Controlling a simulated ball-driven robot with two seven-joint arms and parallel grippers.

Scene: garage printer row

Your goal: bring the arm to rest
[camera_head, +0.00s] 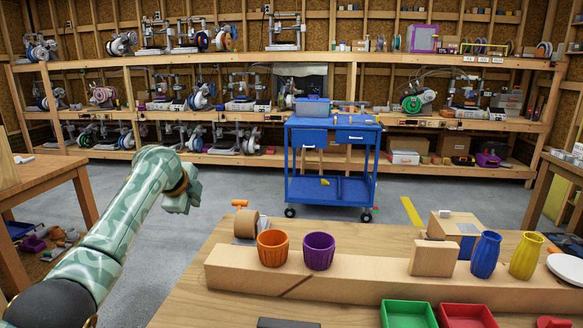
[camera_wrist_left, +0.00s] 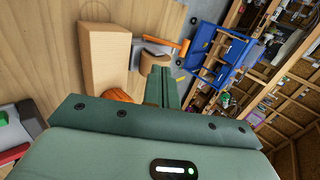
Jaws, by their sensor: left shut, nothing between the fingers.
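My left arm (camera_head: 125,215) comes in from the left in the head view and is raised beside the front workbench. Its left gripper (camera_head: 185,195) hangs in the air left of the bench, over the grey floor, apart from everything. In the left wrist view the two fingers of the left gripper (camera_wrist_left: 160,86) are together with nothing between them. My right gripper is in neither view.
The bench has a wooden riser (camera_head: 345,282) with an orange cup (camera_head: 273,248), a purple cup (camera_head: 319,251), a blue vase (camera_head: 485,254) and a yellow vase (camera_head: 525,256). A tape dispenser (camera_head: 249,226) stands behind. A blue cart (camera_head: 333,190) stands beyond, with clear floor around it.

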